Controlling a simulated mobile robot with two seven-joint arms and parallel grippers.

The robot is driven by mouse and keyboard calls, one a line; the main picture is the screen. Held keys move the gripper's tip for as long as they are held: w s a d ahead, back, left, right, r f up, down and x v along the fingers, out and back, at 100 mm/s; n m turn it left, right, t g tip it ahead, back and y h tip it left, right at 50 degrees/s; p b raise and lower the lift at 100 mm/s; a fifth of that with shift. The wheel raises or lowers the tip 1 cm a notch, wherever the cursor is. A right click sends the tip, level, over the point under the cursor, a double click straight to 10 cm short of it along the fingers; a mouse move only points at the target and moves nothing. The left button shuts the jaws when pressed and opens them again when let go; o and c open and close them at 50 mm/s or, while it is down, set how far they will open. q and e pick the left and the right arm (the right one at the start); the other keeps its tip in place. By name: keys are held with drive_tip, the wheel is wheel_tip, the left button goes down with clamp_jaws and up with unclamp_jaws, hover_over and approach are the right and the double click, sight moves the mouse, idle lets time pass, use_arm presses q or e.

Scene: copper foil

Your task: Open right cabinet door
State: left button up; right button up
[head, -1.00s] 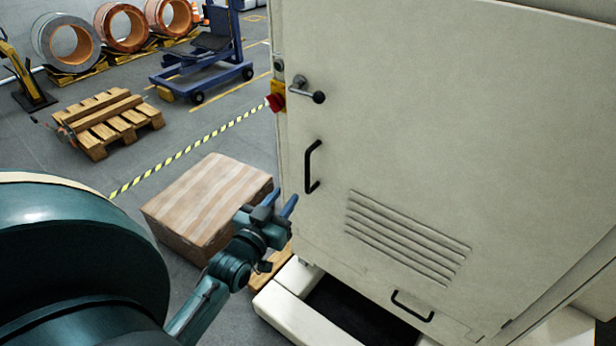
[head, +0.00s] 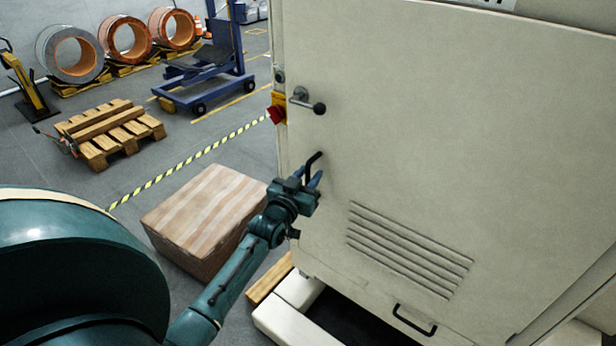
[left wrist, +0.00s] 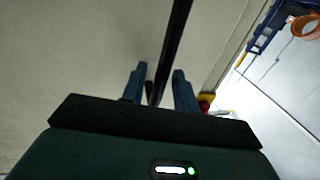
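The cream cabinet door (head: 450,130) fills the right of the head view and looks shut. Its black vertical bar handle (head: 313,161) is partly hidden by my left gripper (head: 312,180), which is at the handle's lower part. In the left wrist view, the two blue fingers of the left gripper (left wrist: 160,80) are apart. The black handle bar (left wrist: 174,45) runs between them, with a gap visible beside the fingers. A lever latch (head: 308,101) sits above the handle. My right gripper is not in view.
A red and yellow switch (head: 277,108) is on the cabinet's left edge. Louvres (head: 410,250) and a lower black handle (head: 414,320) are on the door. A pallet (head: 110,132) is farther back.

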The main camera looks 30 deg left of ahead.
use_arm(q)
drive_tip(key=shift+w, duration=0.15)
drive_tip(key=shift+c, duration=0.4)
clamp_jaws()
